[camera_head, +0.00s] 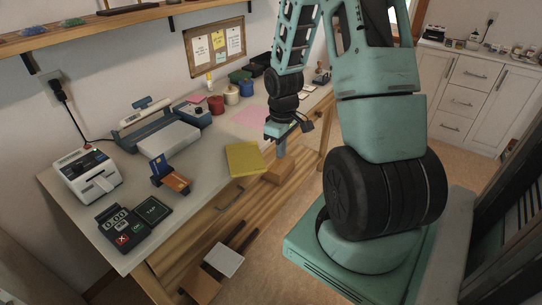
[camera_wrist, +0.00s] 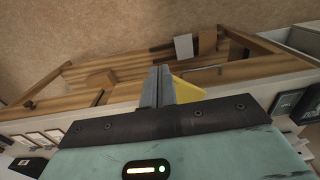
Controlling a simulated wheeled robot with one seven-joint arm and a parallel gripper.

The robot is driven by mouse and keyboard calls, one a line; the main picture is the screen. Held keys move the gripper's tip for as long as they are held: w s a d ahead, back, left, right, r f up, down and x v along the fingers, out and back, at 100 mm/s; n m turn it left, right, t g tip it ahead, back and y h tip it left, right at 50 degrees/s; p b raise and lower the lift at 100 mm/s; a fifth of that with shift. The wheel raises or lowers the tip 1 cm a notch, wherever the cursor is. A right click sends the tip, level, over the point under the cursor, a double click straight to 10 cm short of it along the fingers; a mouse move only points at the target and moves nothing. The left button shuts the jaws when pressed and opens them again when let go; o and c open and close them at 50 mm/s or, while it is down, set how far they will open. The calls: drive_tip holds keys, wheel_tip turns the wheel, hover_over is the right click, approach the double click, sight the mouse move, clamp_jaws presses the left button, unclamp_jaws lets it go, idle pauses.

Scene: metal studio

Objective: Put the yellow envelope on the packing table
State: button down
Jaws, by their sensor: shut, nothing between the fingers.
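The yellow envelope (camera_head: 244,158) lies flat on the packing table (camera_head: 75,208), close to its front edge. Part of it shows in the wrist view as a yellow patch (camera_wrist: 187,91) just right of my fingers. My gripper (camera_head: 281,151) points down beside the envelope's right side, near the table's front edge. Its fingers (camera_wrist: 158,86) are together with nothing between them. They look apart from the envelope, though the exact gap is hard to tell.
A label printer (camera_head: 86,174), a card terminal (camera_head: 118,228), a scale (camera_head: 169,138) and a pink sheet (camera_head: 248,116) stand or lie on the table. Under it is a slatted shelf with a brown box (camera_head: 279,170) and a white item (camera_head: 224,260). Floor in front is open.

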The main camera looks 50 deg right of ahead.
sight(253, 162)
drive_tip(key=w+f, duration=0.3)
drive_tip(key=f, duration=0.7)
drive_tip(key=shift+w+p, duration=0.4)
drive_tip(key=shift+p, duration=0.05)
drive_tip(key=shift+d, duration=0.1)
drive_tip(key=w, duration=0.7)
drive_tip(key=shift+w+a, duration=0.2)
drive_tip(key=shift+a, duration=0.1)
